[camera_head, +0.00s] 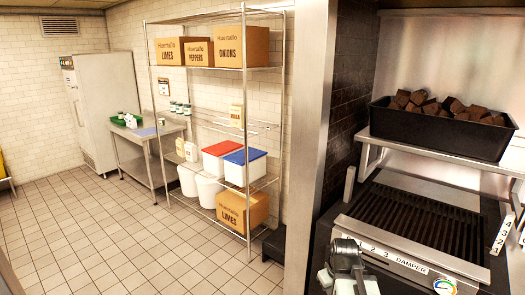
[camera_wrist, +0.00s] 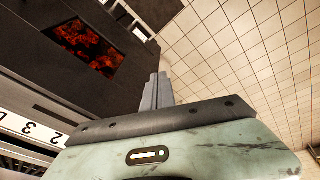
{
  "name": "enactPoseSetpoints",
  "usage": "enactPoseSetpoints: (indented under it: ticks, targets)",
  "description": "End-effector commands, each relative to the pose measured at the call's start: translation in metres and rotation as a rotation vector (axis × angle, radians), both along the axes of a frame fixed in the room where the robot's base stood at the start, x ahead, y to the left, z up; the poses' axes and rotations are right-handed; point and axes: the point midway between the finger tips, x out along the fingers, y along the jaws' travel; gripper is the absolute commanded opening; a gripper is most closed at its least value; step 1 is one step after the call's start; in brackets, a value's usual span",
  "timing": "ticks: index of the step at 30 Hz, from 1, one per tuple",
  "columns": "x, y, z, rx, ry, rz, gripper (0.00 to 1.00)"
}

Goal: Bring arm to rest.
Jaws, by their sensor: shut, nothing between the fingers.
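My gripper (camera_wrist: 157,92) shows in the wrist view as two grey fingers standing close together beyond a dark bar and my worn pale green wrist housing. The fingers are shut with nothing between them. In the head view, the grey and pale green end of my arm is at the bottom, in front of the grill (camera_head: 410,220) and its damper plate (camera_head: 395,255). The fingers cannot be made out clearly there.
A black bin of brown chunks (camera_head: 440,125) sits on a shelf above the grill. Glowing embers (camera_wrist: 88,48) show in a dark opening in the wrist view. A wire rack (camera_head: 247,110) with boxes and tubs stands further left. The tiled floor (camera_head: 110,235) is largely clear.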

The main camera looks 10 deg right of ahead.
Motion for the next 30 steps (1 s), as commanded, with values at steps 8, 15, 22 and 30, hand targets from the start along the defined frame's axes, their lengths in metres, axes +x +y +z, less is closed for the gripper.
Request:
enactPoseSetpoints:
  ticks: [8, 15, 22, 30]
  targets:
    - [-0.022, 0.143, -0.004, 0.057, 0.153, 0.008, 0.00]
    - [-0.049, 0.135, -0.006, 0.084, 0.259, -0.239, 0.00]
    - [-0.048, 0.135, -0.006, 0.087, 0.255, -0.247, 0.00]
    - [-0.048, 0.134, -0.006, 0.087, 0.254, -0.246, 0.00]
